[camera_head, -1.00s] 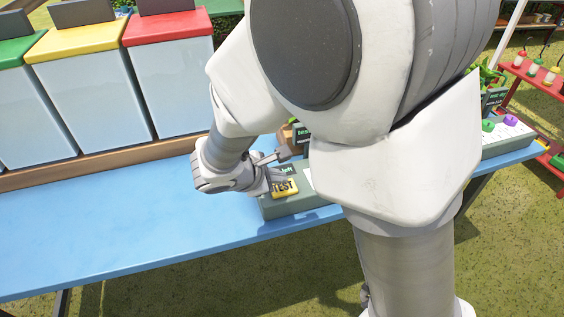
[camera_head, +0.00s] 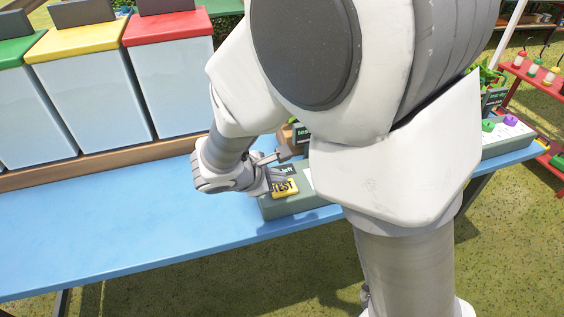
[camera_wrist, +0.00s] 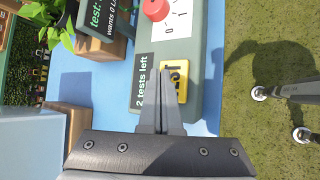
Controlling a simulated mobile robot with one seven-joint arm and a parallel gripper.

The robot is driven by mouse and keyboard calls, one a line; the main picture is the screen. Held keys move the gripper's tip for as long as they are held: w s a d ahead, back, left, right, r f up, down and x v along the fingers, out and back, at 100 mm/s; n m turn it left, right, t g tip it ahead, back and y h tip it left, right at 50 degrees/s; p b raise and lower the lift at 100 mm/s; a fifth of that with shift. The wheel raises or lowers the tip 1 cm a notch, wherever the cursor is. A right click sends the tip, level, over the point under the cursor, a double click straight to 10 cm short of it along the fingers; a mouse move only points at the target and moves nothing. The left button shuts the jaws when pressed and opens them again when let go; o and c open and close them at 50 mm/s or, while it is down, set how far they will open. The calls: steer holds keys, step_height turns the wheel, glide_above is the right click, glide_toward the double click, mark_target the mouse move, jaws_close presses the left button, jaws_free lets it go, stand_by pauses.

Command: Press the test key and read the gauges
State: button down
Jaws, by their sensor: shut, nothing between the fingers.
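The yellow test key (camera_head: 287,186) sits on the left end of a grey-green panel (camera_head: 294,206) on the blue table. The key also shows in the wrist view (camera_wrist: 180,82), partly covered by my fingers. My gripper (camera_wrist: 164,72) is shut and empty, its fingertips over the key's edge; whether they touch or press it I cannot tell. A dark label (camera_wrist: 143,82) beside the key reads "2 tests left". A red knob (camera_wrist: 155,9) and a white marked card (camera_wrist: 178,20) lie further along the panel. My arm hides the panel's middle in the head view, and no gauge reading is legible.
A dark sign (camera_wrist: 104,17) starting "test:" and a potted plant (camera_wrist: 62,14) are near the panel. The table's left part is clear.

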mark_target(279, 189)
steer(key=shift+f, duration=0.1)
steer(key=shift+f+b, duration=0.3)
steer(key=shift+b, duration=0.25)
steer(key=shift+f+b, duration=0.5)
stand_by(0.4)
steer(key=shift+r, duration=0.1)
steer(key=shift+r+p, duration=0.7)
steer(key=shift+r, duration=0.1)
steer(key=shift+r, duration=0.15)
step_height(279, 189, up, 5)
steer(key=p, duration=0.4)
stand_by(0.8)
